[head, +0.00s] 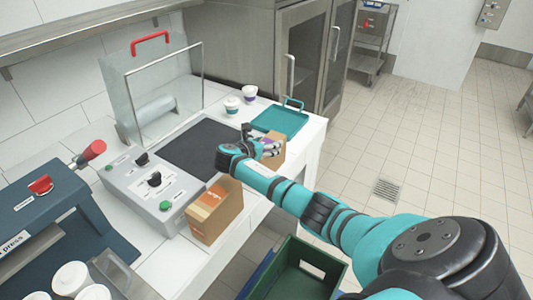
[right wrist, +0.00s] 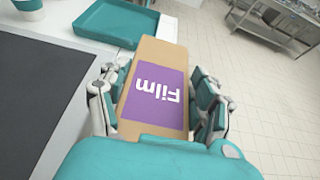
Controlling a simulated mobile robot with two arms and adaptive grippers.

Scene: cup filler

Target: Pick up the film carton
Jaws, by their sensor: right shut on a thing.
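The film carton (right wrist: 152,92) is a brown cardboard box with a purple label reading "Film". In the right wrist view it sits between the two fingers of my right gripper (right wrist: 157,110), which is shut on it. In the head view the carton (head: 279,150) is partly hidden behind the right gripper (head: 262,150), at the right edge of the counter. I cannot tell whether the carton touches the counter. My left gripper is not in view.
A teal tray (head: 280,122) lies just beyond the carton. An orange-labelled carton (head: 215,212) stands nearer, beside the machine's control panel (head: 150,185). Two small cups (head: 240,99) stand behind. A green crate (head: 300,270) is below the counter's edge.

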